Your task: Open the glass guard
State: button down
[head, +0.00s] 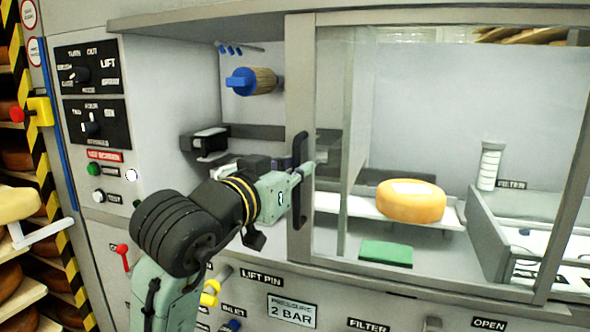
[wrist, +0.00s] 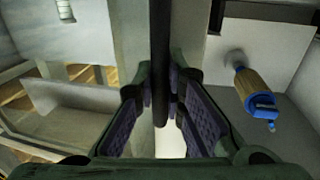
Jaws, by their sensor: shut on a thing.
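The glass guard (head: 390,130) is a framed clear pane across the front of the machine's bay, with a grey upright frame at its left side. A black vertical handle (head: 300,150) is fixed on that left upright. My gripper (head: 306,171) is at the handle, its fingers shut on it. In the wrist view the dark handle (wrist: 160,60) runs down between the two padded fingers (wrist: 163,108). My fingers hide part of the handle. To the left of the upright the bay is uncovered.
Behind the glass, an orange cheese wheel (head: 411,203) sits on a pale ledge, with a green block (head: 386,253) in front. A blue-ended brush-like roller (head: 252,81) sticks out in the uncovered part. A control panel (head: 92,122) is at left, beside shelves of cheese.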

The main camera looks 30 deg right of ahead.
jog(key=c, duration=1.7)
grip_release()
jog(key=shift+o, duration=0.2)
jog(key=v, duration=1.2)
